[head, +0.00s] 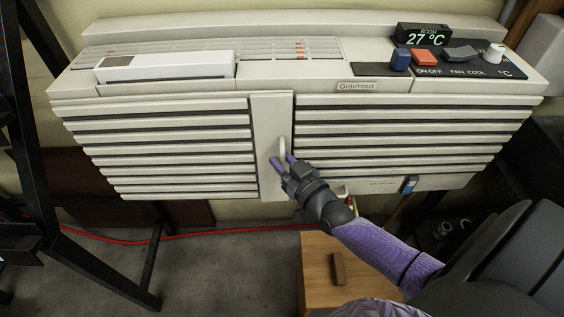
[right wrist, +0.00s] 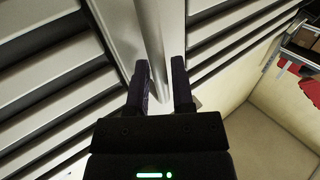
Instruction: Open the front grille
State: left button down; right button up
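The front grille (head: 190,146) is the pale slatted front of a wall-mounted air unit, and it looks closed. A light handle (head: 282,150) stands on its central vertical strip (head: 271,120). In the right wrist view the handle (right wrist: 156,50) is a smooth upright bar. My right gripper (head: 284,162) is at the lower part of the handle. Its two fingers (right wrist: 161,88) are apart, one on each side of the bar. In the head view there is room between fingers and handle; contact is not clear. My left gripper is not in view.
On top of the unit are a white box (head: 165,66), a display reading 27 °C (head: 423,36) and controls (head: 425,57). A wooden box (head: 320,265) stands below. A black metal frame (head: 40,190) is at left, and a red hose (head: 200,233) lies on the floor.

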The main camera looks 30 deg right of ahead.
grip_shut()
dwell(1.4)
